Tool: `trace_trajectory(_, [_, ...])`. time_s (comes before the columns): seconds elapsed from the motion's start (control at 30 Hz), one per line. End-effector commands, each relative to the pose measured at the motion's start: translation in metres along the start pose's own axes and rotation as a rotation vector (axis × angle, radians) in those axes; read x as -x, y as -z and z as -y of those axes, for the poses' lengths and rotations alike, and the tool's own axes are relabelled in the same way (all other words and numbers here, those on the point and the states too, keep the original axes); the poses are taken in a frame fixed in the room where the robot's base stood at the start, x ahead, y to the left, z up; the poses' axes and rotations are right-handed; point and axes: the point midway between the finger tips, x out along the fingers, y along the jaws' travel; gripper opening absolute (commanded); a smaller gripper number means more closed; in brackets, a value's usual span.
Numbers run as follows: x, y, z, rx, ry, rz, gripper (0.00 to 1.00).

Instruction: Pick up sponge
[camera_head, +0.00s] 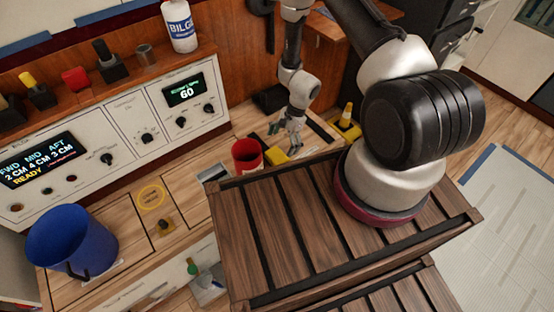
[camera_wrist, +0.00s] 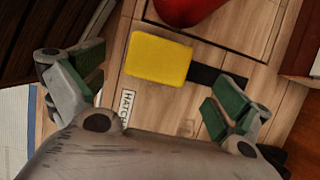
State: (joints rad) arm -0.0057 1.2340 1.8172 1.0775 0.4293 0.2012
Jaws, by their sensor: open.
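The yellow sponge (camera_wrist: 158,57) lies flat on the wooden counter in the wrist view, next to a dark strip. In the head view the sponge (camera_head: 277,156) sits just right of the red mug. My gripper (camera_wrist: 155,88) is open and empty, with its green-padded fingers spread wide. In the wrist view the sponge shows beyond the gap between the fingers, and neither finger touches it. In the head view my gripper (camera_head: 287,132) points down close to the sponge. The exact height above the counter is hard to tell.
The red mug (camera_head: 247,155) stands close beside the sponge. A yellow object (camera_head: 347,118) stands to the right. A blue mug (camera_head: 72,240) is at the lower left. A control panel (camera_head: 127,125) runs along the back. A slatted wooden crate (camera_head: 295,225) fills the foreground.

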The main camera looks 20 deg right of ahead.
Motion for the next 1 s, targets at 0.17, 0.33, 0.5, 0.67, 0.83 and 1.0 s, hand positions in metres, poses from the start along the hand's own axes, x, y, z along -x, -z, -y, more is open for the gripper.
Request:
trace_trajectory(0.17, [-0.020, 0.001, -0.001, -0.004, -0.002, -0.002, 1.00])
trace_trajectory(0.33, [-0.044, 0.003, -0.001, -0.004, -0.004, -0.002, 1.00])
trace_trajectory(0.5, [-0.069, 0.004, -0.001, -0.002, -0.004, -0.002, 1.00])
trace_trajectory(0.67, [-0.074, 0.004, 0.000, -0.001, -0.002, -0.002, 1.00])
trace_trajectory(0.83, [-0.074, 0.004, 0.000, -0.001, -0.002, -0.002, 0.94])
trace_trajectory(1.0, [-0.074, 0.004, 0.000, -0.001, -0.002, -0.002, 0.68])
